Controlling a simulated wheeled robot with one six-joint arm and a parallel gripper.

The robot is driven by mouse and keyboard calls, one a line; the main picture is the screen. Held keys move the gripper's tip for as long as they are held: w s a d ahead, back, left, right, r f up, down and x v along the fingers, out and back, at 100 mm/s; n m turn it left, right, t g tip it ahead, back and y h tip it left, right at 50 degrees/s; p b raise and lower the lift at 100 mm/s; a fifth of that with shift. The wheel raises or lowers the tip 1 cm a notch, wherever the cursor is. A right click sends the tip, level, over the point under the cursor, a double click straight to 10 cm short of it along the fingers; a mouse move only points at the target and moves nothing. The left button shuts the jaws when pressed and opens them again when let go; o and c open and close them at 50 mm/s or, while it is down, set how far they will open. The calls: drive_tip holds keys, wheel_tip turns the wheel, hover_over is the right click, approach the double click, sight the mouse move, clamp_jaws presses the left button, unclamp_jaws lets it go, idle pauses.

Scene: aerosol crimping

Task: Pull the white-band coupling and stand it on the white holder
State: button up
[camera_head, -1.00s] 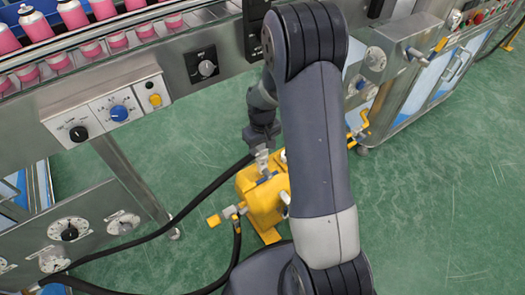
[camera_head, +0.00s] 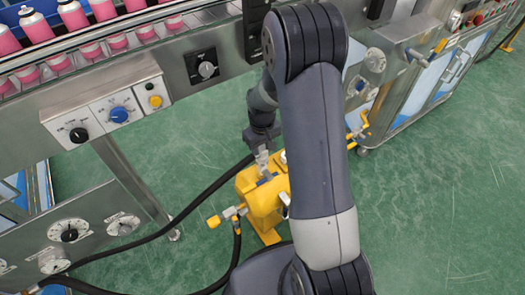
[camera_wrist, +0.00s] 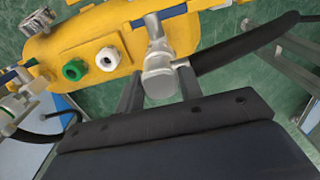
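A silver coupling (camera_wrist: 159,76) with a pale section sits at the edge of the yellow block (camera_wrist: 92,35) in the wrist view. A white band on it is not clear. My gripper (camera_wrist: 160,82) has one finger on each side of the coupling. The frames do not show whether the fingers press on it. In the head view my gripper (camera_head: 262,163) points down at the top of the yellow block (camera_head: 264,205). The white holder (camera_wrist: 107,61), a round white-rimmed fitting, stands empty on the block, left of the coupling and beside a green one (camera_wrist: 75,70).
A black hose (camera_wrist: 245,48) runs right from near the coupling. Another yellow-ended coupling (camera_head: 230,214) with a black hose (camera_head: 180,218) is at the block's left side. The steel machine (camera_head: 110,85) with pink cans stands behind. Green floor is open at right.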

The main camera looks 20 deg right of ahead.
sight(262, 147)
clamp_jaws()
drive_tip(key=shift+r, duration=0.1)
drive_tip(key=shift+r+p, duration=2.25)
drive_tip(key=shift+r, duration=0.7)
